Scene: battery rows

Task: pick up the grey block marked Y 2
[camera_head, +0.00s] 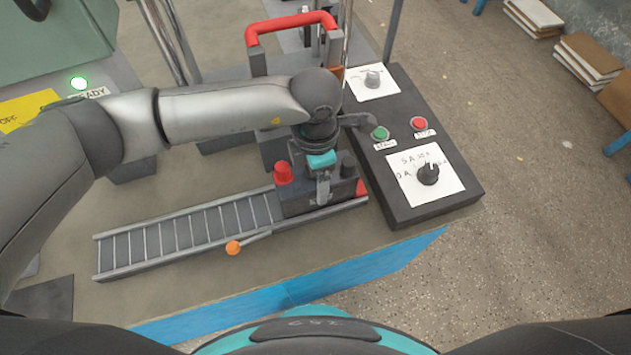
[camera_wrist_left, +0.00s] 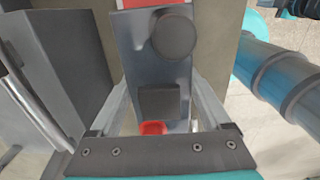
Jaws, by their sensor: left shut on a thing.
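The grey block (camera_head: 298,204) sits at the right end of a roller track (camera_head: 185,235). It carries a red knob (camera_head: 283,173) and a dark knob at its right. The marking on its front is too small to read. My left gripper (camera_head: 322,188) comes down over the block from above and is shut on it. In the left wrist view the block (camera_wrist_left: 140,70) lies between the two fingers, with a dark round knob, a dark square part and a bit of red on it. My right gripper is not in view.
A dark control box (camera_head: 405,205) with green and red buttons and dials stands close to the right. A frame with a red handle (camera_head: 290,21) rises behind the block. An orange knob (camera_head: 233,247) sits at the track's front. The table's blue edge (camera_head: 290,294) is nearby.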

